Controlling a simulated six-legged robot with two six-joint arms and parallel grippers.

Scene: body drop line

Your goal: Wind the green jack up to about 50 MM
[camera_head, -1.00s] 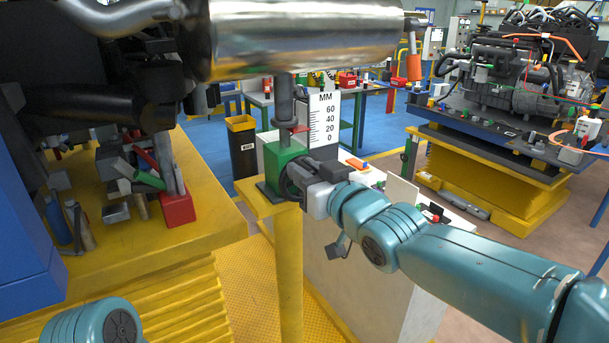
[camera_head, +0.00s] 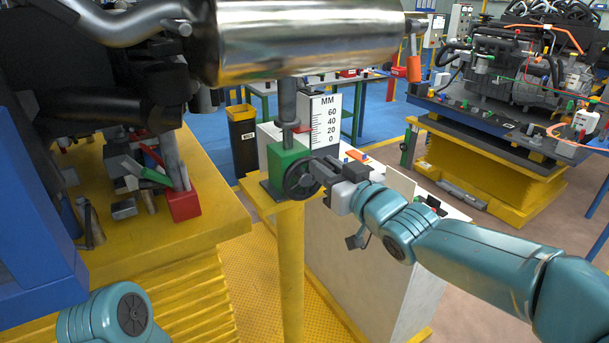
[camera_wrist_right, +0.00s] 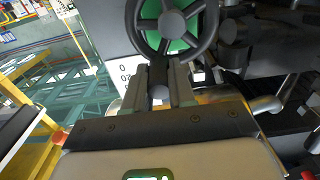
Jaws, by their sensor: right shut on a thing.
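The green jack (camera_head: 283,166) stands on a yellow post, with a black handwheel (camera_head: 299,179) on its side facing me. Its grey screw rises to the silver cylinder. A red collar (camera_head: 301,129) on the screw sits about level with the 20 mark of the white MM scale (camera_head: 325,112). My right gripper (camera_head: 327,168) is at the right side of the handwheel. The right wrist view shows its fingers (camera_wrist_right: 160,88) shut on the wheel's grey knob, below the hub and green jack body (camera_wrist_right: 174,30). My left gripper is out of view.
A large silver cylinder (camera_head: 310,38) hangs over the jack. A yellow bench (camera_head: 150,240) with a red block (camera_head: 184,204) and loose parts is at left. A white cabinet (camera_head: 365,260) stands behind the gripper. An engine on a yellow stand (camera_head: 465,170) is at right.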

